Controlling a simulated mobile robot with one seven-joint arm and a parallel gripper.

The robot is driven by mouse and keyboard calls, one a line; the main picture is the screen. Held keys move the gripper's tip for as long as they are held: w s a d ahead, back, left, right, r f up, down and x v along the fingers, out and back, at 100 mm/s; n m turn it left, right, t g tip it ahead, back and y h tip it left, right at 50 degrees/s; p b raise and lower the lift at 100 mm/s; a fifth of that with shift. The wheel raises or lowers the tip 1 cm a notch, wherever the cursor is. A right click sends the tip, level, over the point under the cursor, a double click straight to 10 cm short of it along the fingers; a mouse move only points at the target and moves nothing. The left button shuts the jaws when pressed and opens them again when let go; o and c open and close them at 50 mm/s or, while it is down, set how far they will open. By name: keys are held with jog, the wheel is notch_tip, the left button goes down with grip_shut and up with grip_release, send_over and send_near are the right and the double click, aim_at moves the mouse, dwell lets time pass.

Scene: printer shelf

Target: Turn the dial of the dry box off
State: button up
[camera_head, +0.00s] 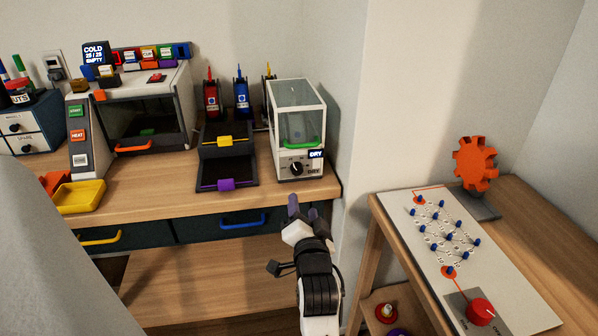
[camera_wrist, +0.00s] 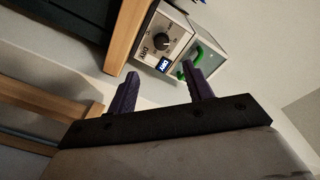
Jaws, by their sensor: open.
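The dry box (camera_head: 299,130) stands at the right end of the wooden workbench, with a clear upper case, a green handle (camera_head: 300,143) and a small "DRY" display (camera_head: 316,154). Its black dial (camera_head: 296,168) is on the white lower front. In the wrist view the dial (camera_wrist: 161,43) shows near the top, tilted, beside the lit display (camera_wrist: 164,65) and the green handle (camera_wrist: 190,68). My gripper (camera_head: 293,207) is in front of and below the box, apart from it. Its purple fingers (camera_wrist: 162,92) are open with nothing between them. The dial's pointer setting is too small to read surely.
A black holder with yellow and purple handles (camera_head: 224,157) stands left of the box. A printer (camera_head: 145,105) is farther left. Below the bench top is a drawer with a blue handle (camera_head: 243,219). A side table (camera_head: 520,245) with a pegboard stands at right.

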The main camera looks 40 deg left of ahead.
aim_at(297, 172)
jog(key=p+x, duration=0.2)
jog(key=x, duration=1.1)
jog(key=shift+p, duration=0.3)
jog(key=c, duration=1)
jog(key=shift+o, duration=0.2)
